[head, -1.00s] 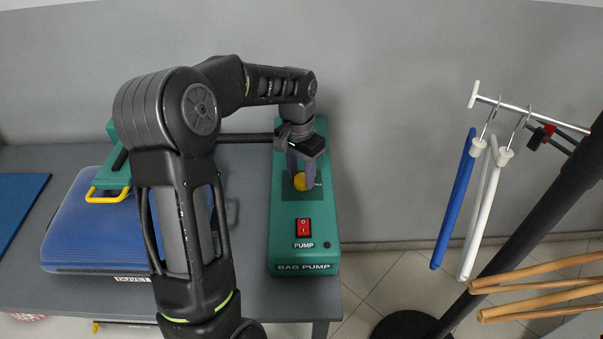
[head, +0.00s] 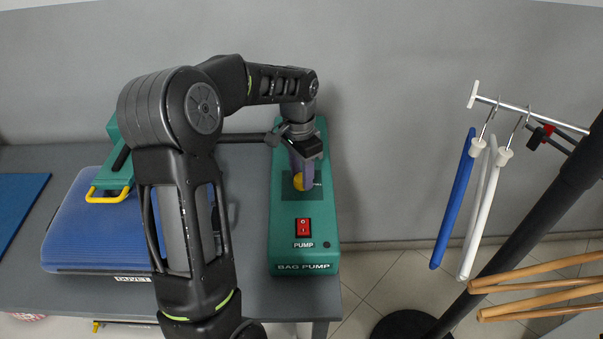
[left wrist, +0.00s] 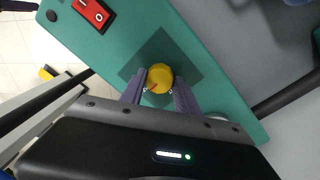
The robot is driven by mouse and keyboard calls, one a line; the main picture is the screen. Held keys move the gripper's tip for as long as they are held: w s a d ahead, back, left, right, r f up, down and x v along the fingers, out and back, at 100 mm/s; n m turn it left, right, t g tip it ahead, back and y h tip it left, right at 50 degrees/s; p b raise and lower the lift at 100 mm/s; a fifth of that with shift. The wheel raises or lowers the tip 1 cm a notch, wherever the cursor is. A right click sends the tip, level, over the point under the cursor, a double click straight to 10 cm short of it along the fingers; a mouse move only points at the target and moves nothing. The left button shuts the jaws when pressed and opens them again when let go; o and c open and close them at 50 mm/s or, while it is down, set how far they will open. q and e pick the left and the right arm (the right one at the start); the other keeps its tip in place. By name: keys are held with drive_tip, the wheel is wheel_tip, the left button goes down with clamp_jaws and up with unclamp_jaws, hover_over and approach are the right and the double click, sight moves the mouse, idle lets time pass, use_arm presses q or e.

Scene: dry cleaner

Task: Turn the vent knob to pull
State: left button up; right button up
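The yellow vent knob (head: 298,183) sits on a dark square patch on top of the green bag pump (head: 305,255). In the left wrist view the knob (left wrist: 159,76) is round, with a small mark near its lower left edge. My left gripper (head: 302,174) points down at it from above. Its two purple fingers (left wrist: 159,88) stand on either side of the knob and appear to touch it, closed on it. Any lettering around the knob is too small or covered to read. My right gripper is not in view.
A red switch (head: 303,227) labelled PUMP is at the pump's front. A blue duvet case (head: 75,235) lies left on the grey table (head: 275,292). A rail (head: 530,112) with hangers stands right. Wooden hangers (head: 545,287) are at lower right.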

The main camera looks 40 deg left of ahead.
sight(301, 176)
use_arm(q)
drive_tip(key=o, duration=0.4)
drive_tip(key=r, duration=0.8)
drive_tip(key=shift+w+a+b, duration=0.1)
drive_tip(key=shift+a+b, duration=0.1)
drive_tip(key=shift+b, duration=0.2)
drive_tip(key=shift+f, duration=0.1)
